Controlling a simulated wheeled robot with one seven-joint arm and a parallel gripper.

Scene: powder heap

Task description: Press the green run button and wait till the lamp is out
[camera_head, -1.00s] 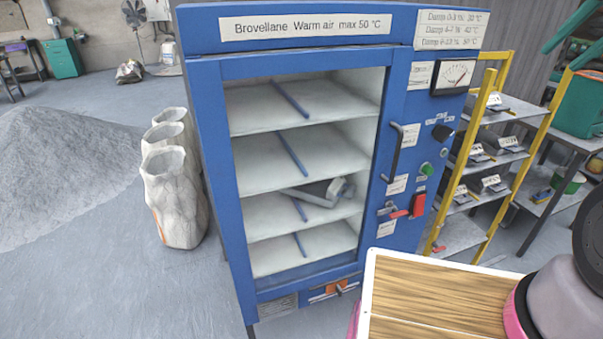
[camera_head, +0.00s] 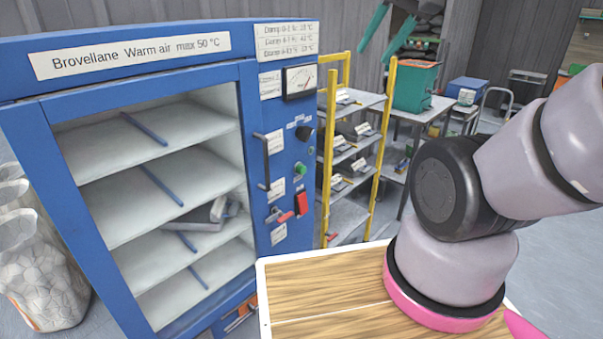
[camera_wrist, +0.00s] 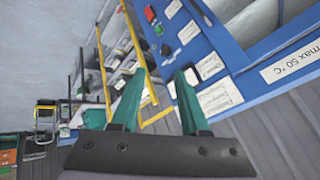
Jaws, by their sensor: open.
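The blue warm-air cabinet (camera_head: 20,85) fills the left of the head view. Its control panel shows a green button (camera_head: 299,169), a red switch (camera_head: 301,204) below it and a black knob (camera_head: 303,133) above. I cannot make out a lit lamp. In the wrist view the green button (camera_wrist: 158,29) and red switch (camera_wrist: 150,14) appear at the top, beyond my gripper (camera_wrist: 163,78). Its two teal fingers are apart with nothing between them.
A dark grey object (camera_head: 203,214) lies on a cabinet shelf. The panel also has a door handle (camera_head: 263,160), a red-tipped lever (camera_head: 285,216) and a meter (camera_head: 299,80). A yellow rack (camera_head: 380,130) stands right of the cabinet. White sacks (camera_head: 40,270) stand at left.

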